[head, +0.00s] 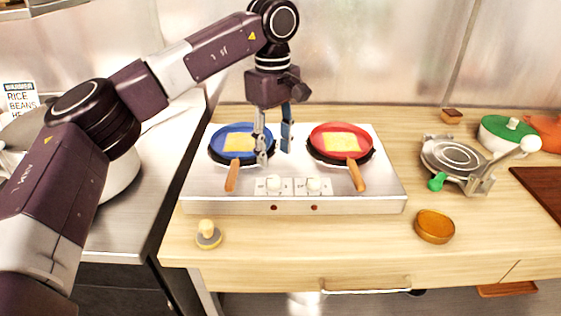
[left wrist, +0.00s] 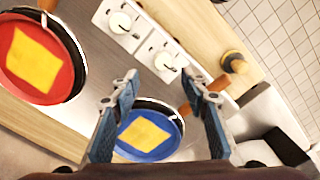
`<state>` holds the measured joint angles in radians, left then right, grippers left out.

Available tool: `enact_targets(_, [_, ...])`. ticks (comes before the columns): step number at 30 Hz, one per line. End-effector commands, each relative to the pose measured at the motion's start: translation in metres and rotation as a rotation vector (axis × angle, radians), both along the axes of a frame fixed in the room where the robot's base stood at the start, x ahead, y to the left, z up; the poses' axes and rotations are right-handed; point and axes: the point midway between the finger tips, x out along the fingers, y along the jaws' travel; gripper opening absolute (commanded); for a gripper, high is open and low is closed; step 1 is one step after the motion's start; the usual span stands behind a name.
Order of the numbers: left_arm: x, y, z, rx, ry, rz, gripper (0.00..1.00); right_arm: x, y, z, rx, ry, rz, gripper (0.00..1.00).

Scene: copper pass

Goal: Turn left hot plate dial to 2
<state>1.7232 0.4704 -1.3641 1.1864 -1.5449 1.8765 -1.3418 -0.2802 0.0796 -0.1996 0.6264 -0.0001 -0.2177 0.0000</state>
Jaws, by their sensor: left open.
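The hot plate (head: 200,197) is a silver double unit on the wooden counter. Its left dial (head: 273,184) and right dial (head: 313,184) are white knobs on white plates at the front. In the left wrist view the left dial (left wrist: 166,62) shows just beyond and between the fingertips, and the right dial (left wrist: 120,22) is farther up. The dial markings are too small to read. My left gripper (head: 275,148) is open and empty, pointing down above the hot plate between the pans, behind the left dial. It also shows in the left wrist view (left wrist: 160,84). My right gripper is out of view.
A blue pan (head: 218,148) and a red pan (head: 325,135), each with a yellow slice, have handles projecting forward beside the dials. A wooden-handled press (head: 208,235) and amber bowl (head: 434,227) stand in front. A metal press (head: 455,160) stands right. The front counter middle is clear.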

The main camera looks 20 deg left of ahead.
Motion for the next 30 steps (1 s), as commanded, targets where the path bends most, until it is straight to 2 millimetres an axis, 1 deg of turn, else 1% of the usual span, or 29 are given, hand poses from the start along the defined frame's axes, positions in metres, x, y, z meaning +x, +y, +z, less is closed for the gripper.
enact_targets(2, [0.000,0.001,-0.003,0.003,0.002,0.000,0.41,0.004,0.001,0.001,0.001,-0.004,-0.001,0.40])
enact_targets(5, [0.000,0.001,-0.014,0.003,0.003,0.000,0.41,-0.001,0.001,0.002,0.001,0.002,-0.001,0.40])
enact_targets(12, [-0.001,0.001,-0.053,0.002,0.004,0.000,0.41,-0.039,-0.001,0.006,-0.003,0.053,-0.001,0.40])
enact_targets(14, [-0.001,0.001,-0.061,0.002,0.004,0.000,0.41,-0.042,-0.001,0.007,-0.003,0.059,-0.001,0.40])
enact_targets(17, [-0.001,0.001,-0.071,0.002,0.001,0.000,0.41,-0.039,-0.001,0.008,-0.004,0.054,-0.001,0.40])
enact_targets(19, [-0.001,0.000,-0.075,0.001,0.000,0.000,0.41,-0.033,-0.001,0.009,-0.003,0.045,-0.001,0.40])
enact_targets(24, [-0.001,0.000,-0.077,0.000,-0.001,0.000,0.41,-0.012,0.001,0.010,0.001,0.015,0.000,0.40])
enact_targets(27, [-0.001,0.000,-0.077,0.001,0.000,0.000,0.41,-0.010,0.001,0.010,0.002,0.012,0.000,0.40])
enact_targets(28, [-0.001,0.000,-0.077,0.001,0.000,0.000,0.40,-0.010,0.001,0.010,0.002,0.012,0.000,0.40])
enact_targets(30, [-0.001,0.000,-0.077,0.001,0.000,0.000,0.33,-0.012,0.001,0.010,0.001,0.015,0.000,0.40])
